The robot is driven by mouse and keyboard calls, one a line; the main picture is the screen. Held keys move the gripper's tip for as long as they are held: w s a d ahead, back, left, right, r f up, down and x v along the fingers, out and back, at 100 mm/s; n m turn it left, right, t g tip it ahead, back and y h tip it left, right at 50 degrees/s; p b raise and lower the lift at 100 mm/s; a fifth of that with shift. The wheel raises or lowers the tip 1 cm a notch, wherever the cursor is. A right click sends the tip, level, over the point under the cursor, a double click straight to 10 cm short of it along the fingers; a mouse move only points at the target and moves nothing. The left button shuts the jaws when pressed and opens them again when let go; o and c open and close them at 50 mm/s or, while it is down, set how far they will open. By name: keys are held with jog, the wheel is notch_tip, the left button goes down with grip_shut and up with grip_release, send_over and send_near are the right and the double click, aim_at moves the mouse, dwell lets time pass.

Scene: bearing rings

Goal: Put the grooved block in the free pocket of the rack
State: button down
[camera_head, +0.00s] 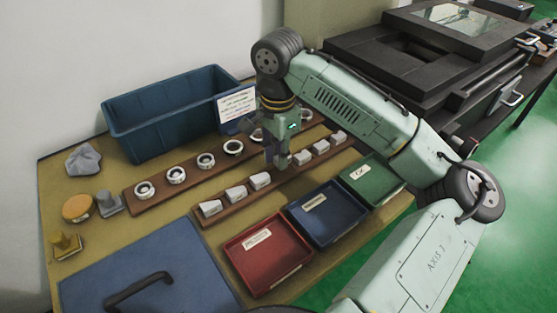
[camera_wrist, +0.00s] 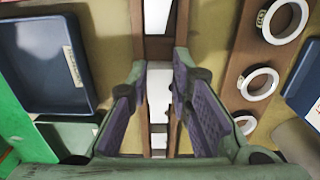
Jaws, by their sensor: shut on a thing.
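My gripper (camera_head: 281,158) is low over the front wooden rack (camera_head: 228,203), in the gap between two groups of pale blocks. It is shut on the grooved block (camera_wrist: 158,92), a pale piece between the finger pads in the wrist view. The fingers largely hide this block in the head view. Rack blocks stand left of my gripper, such as the nearest one (camera_head: 260,181), and right of it (camera_head: 302,158). The pocket under my gripper is hidden, so I cannot tell whether the held block is seated or above the rack.
A rear rack (camera_head: 150,203) holds several bearing rings (camera_head: 175,175). Red (camera_head: 268,250), blue (camera_head: 327,213) and green (camera_head: 371,180) trays lie in front. A deep blue bin (camera_head: 160,120) and a sign (camera_head: 238,105) stand behind. Small items, including an orange disc (camera_head: 77,207), are at left.

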jog(key=shift+f, duration=1.35)
jog(key=shift+f, duration=0.2)
jog(key=c, duration=1.4)
grip_release()
jog(key=shift+c, duration=0.2)
notch_tip(320, 180, up, 12)
jog(key=shift+r, duration=0.25)
jog(key=shift+s+f, duration=0.1)
